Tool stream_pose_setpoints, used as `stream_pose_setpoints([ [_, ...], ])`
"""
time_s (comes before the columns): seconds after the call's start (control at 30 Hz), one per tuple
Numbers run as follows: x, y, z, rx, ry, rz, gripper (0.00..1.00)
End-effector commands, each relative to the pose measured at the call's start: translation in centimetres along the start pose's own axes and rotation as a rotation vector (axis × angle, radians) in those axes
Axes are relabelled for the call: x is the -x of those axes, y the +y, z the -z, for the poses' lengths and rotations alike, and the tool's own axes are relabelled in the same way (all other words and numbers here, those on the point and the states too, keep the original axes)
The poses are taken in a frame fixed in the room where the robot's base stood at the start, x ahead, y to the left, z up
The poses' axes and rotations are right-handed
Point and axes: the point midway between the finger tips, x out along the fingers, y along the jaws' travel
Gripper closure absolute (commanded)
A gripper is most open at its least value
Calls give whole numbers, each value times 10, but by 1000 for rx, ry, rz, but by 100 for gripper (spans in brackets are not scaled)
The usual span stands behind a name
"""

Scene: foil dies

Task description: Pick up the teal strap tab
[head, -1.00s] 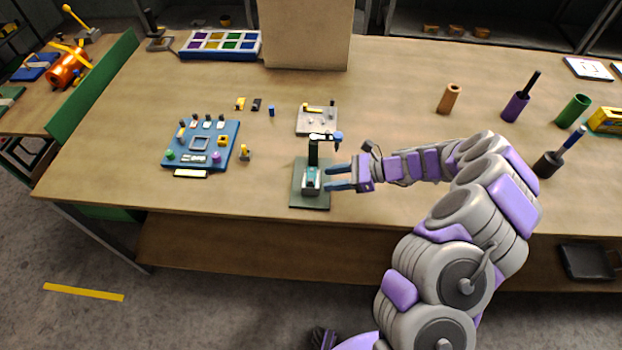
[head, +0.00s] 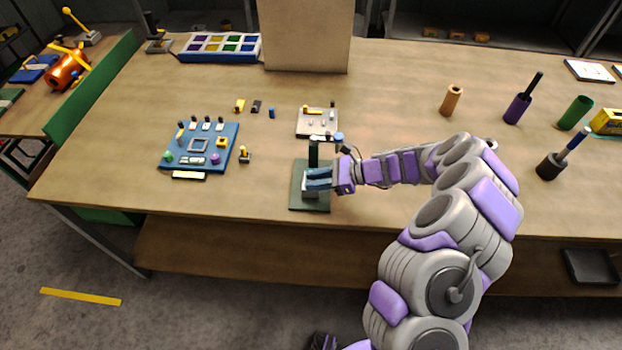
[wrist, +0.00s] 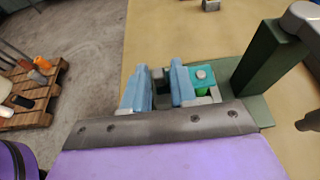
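The wrist view shows a teal piece (wrist: 207,72), likely the strap tab, with a round grey knob on it and bright green below. It sits on the dark green press stand (wrist: 240,80), just right of my gripper's right finger. My gripper (wrist: 160,68) is open, with a gap between its blue fingers. A grey and dark block shows partly in that gap; the teal piece appears outside it. In the head view my gripper (head: 308,178) is over the stand (head: 311,203), beside its upright post, and hides the teal piece. I cannot tell whether a finger touches it.
A blue board with several parts (head: 229,140) lies to the left, and a grey plate with small parts (head: 330,112) lies behind the stand. A tall tan box (head: 306,35) stands at the back. The table right of the stand holds several upright tubes (head: 451,100).

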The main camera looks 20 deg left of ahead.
Motion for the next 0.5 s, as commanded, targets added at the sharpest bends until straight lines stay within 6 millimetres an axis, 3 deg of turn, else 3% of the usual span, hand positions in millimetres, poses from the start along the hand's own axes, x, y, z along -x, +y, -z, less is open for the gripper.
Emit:
stream_pose_setpoints([
  [0.23,0,0,1,-1,1,-1,99],
  [0.5,0,0,1,0,1,-1,100],
])
